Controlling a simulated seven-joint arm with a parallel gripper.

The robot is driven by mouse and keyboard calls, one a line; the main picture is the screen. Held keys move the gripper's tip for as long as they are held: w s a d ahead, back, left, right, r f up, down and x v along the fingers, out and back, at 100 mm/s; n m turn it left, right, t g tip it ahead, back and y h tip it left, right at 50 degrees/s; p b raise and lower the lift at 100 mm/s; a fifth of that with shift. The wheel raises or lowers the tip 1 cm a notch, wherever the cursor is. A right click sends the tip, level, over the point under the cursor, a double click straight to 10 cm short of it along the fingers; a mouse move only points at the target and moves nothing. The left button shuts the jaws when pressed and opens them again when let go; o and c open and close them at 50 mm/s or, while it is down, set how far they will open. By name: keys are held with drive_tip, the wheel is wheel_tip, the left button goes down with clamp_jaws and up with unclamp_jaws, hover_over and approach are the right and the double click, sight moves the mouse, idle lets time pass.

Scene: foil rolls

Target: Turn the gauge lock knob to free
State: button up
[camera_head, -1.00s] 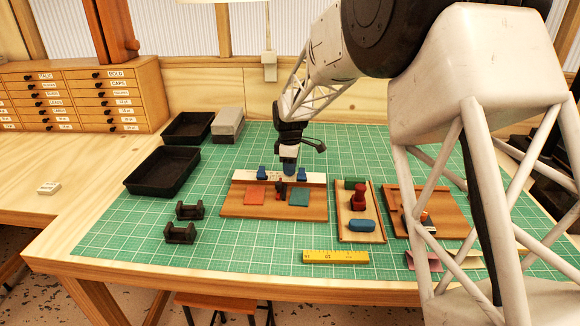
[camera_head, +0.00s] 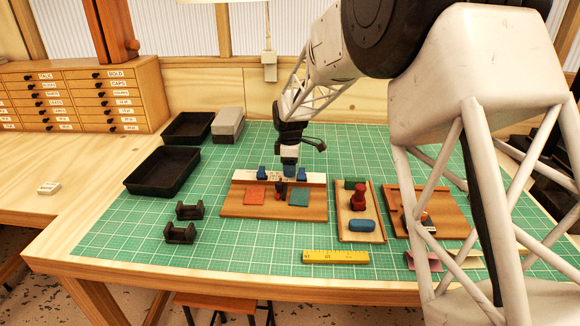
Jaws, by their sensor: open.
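A wooden gauge board (camera_head: 240,207) lies in the middle of the mat, with a pale strip along its back. Blue knobs stand along the strip: one at the left (camera_head: 262,173), one in the middle (camera_head: 290,171) and one at the right (camera_head: 301,174). Red (camera_head: 254,197) and teal (camera_head: 299,198) patches and a small dark upright piece (camera_head: 281,190) are on its front part. I cannot tell which is the lock knob or how it is turned. My gripper (camera_head: 289,163) points down at the middle blue knob, very near its top; contact cannot be told. Its fingers are small here.
A wooden tray (camera_head: 346,234) with red, green and blue items stands right of the board, another board (camera_head: 447,208) beyond it. A yellow ruler (camera_head: 336,257) lies in front. Black trays (camera_head: 162,171) and dark cradles (camera_head: 180,233) are at the left.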

drive_tip(key=shift+r, duration=3.9)
drive_tip(key=shift+s+d+r, duration=0.15)
drive_tip(key=shift+s+d, duration=0.05)
drive_tip(key=s+d+r+m+t, duration=0.1)
drive_tip(key=s+d+r+m, duration=0.35)
drive_tip(key=s+d, duration=0.5)
drive_tip(key=s+d+r+m, duration=0.4)
drive_tip(key=s+d+r, duration=0.15)
drive_tip(key=s, duration=0.75)
drive_tip(key=s+d+f+m, duration=0.1)
drive_tip(key=s+d+m, duration=0.2)
drive_tip(key=s, duration=0.6)
drive_tip(key=s+d+f+m+t, duration=0.1)
drive_tip(key=s+d+f+m, duration=0.1)
drive_tip(key=s, duration=0.6)
drive_tip(key=s+d+f+m, duration=0.1)
drive_tip(key=s+d+m, duration=0.3)
drive_tip(key=s, duration=0.5)
drive_tip(key=shift+s+d+f+m+t, duration=0.25)
drive_tip(key=shift+s+f+m+t, duration=0.1)
drive_tip(key=shift+m, duration=0.1)
